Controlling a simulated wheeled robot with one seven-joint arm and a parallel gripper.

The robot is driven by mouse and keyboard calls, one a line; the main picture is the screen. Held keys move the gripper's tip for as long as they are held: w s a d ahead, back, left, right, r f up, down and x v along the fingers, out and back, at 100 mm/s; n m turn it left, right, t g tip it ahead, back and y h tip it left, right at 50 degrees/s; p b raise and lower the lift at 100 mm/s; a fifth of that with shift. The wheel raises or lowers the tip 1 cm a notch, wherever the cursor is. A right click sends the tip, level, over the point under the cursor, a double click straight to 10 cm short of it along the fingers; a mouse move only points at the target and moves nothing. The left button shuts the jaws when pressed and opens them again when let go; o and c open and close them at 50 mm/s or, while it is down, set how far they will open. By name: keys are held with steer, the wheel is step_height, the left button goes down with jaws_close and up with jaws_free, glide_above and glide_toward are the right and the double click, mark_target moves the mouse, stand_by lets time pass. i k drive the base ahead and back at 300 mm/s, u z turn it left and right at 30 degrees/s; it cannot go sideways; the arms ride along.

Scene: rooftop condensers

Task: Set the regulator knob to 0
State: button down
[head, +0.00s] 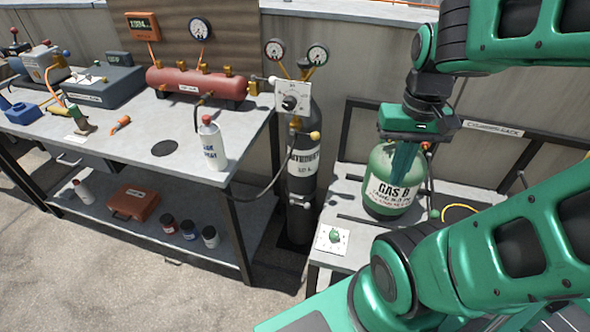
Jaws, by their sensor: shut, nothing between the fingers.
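The regulator knob (290,103) is a small black knob on a white dial plate (305,91). The plate sits at the top of a dark nitrogen cylinder (304,165) that stands between the two benches. The dial's marks are too small to read, so I cannot tell the knob's setting. Two round gauges, a left one (274,49) and a right one (318,54), stand above the plate. My gripper (402,172) points down in front of the green GAS R cylinder (391,197), to the right of the knob and apart from it. It is shut and empty.
A dark hose (259,196) hangs between bench and cylinder. A white plate with a green knob (335,236) lies on the right bench. A wall stands behind.

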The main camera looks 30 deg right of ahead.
mark_target(289, 102)
steer(key=u, duration=0.55)
steer(key=k, duration=1.25)
steer(key=u, duration=0.5)
steer(key=i, duration=0.9)
steer(key=z, duration=0.25)
